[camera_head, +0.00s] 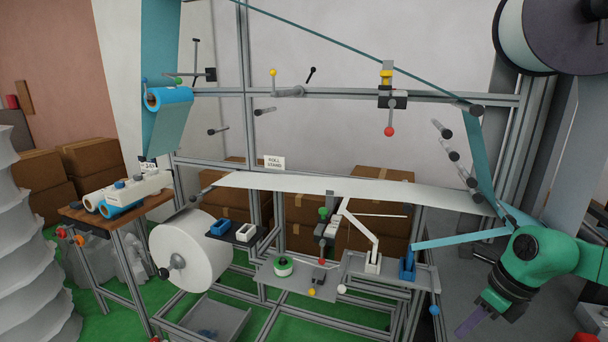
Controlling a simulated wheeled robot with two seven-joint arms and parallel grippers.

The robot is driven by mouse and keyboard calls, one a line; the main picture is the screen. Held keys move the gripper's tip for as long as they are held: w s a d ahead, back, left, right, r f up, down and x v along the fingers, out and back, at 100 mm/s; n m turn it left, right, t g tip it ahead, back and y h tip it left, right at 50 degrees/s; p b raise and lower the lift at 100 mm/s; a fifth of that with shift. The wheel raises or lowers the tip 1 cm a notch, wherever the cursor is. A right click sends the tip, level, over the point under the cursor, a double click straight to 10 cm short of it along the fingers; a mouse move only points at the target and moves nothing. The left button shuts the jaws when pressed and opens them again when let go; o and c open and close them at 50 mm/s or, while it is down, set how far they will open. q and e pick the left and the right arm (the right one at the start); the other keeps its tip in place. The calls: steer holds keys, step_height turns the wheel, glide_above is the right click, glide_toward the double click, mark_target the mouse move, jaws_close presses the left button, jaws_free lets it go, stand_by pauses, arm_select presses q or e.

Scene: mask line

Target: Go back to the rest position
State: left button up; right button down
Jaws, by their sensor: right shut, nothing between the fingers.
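My right gripper (470,323) hangs at the lower right, at the end of my green arm. Its narrow fingers point down and left and are shut, with nothing between them. It is apart from the frame of the machine, to the right of the blue holder (407,266). A pale blue strip (460,240) runs from that holder to just above my green wrist; whether it touches the wrist I cannot tell. My left gripper is not in view.
A white web (350,187) stretches across the metal frame. A large white roll (190,251) is at lower left, and another roll (525,40) at upper right. A blue knob (434,310) sits close left of my right gripper. Cardboard boxes (380,239) stand behind.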

steer(key=w+a+f+m+t+y, duration=0.25)
steer(key=w+m+t, duration=0.25)
steer(key=m+t, duration=0.65)
steer(key=s+d+f+m+g+h, duration=0.1)
steer(key=s+d+f+m+h, duration=0.2)
steer(key=m, duration=0.6)
steer(key=s+d+f+m+h, duration=0.2)
steer(key=f+m+h, duration=0.25)
steer(key=m, duration=0.55)
steer(key=s+a+f+m+g+y, duration=0.1)
steer(key=s+a+f+m+g, duration=0.35)
steer(key=s, duration=0.25)
steer(key=s+a+f+m+g+y, duration=0.1)
steer(key=s+a+f+m+g, duration=0.25)
steer(key=s+a+m, duration=0.35)
steer(key=s+f+n+g, duration=0.1)
steer(key=s+f, duration=0.1)
steer(key=f, duration=0.9)
steer(key=s+f+n+g, duration=0.1)
steer(key=s+f, duration=0.1)
steer(key=f, duration=0.9)
steer(key=s+d+f+g, duration=0.1)
steer(key=s+d+f, duration=0.2)
steer(key=s+f, duration=1.2)
steer(key=shift+s+d+f, duration=0.2)
steer(key=shift+s, duration=0.55)
